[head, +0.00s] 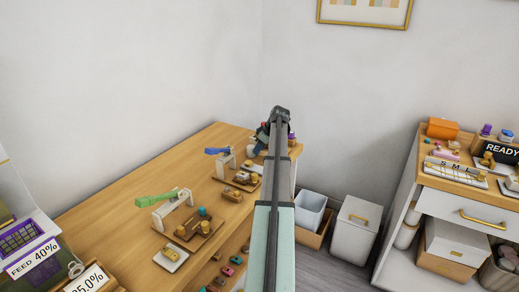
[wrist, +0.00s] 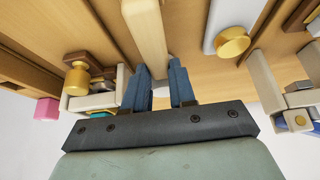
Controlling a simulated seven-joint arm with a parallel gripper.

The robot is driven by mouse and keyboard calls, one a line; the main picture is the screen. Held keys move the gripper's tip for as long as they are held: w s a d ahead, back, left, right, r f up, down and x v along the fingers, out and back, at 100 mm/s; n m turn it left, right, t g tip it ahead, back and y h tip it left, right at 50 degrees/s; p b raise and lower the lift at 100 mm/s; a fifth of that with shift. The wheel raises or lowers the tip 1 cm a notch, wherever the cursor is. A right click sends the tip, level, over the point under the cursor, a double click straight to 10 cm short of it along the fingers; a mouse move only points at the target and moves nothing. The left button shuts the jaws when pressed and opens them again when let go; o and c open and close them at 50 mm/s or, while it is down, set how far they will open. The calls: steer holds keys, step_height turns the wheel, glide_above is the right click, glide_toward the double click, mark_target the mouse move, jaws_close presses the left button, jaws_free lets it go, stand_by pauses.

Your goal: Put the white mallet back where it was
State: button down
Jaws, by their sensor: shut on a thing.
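In the wrist view, my gripper (wrist: 160,75) has its two blue fingers shut on a pale cream bar (wrist: 143,32), which looks like the handle of the white mallet. The bar runs up and out of the top of the picture, so the mallet's head cannot be made out. In the head view, my gripper (head: 263,131) is at the far end of the wooden table, partly behind my arm. A small white shape shows beside it, but I cannot tell whether it is the mallet.
The wooden table (head: 110,215) carries a green-armed press (head: 163,199), a blue-armed press (head: 217,151) and small wooden fixtures. A brass knob (wrist: 232,43) on a white piece is close right of the fingers. A drawer unit (head: 463,212) and white bins stand right.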

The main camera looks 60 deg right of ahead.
steer(key=shift+f, duration=0.15)
steer(key=c, duration=0.9)
jaws_free()
steer(key=v, duration=1.2)
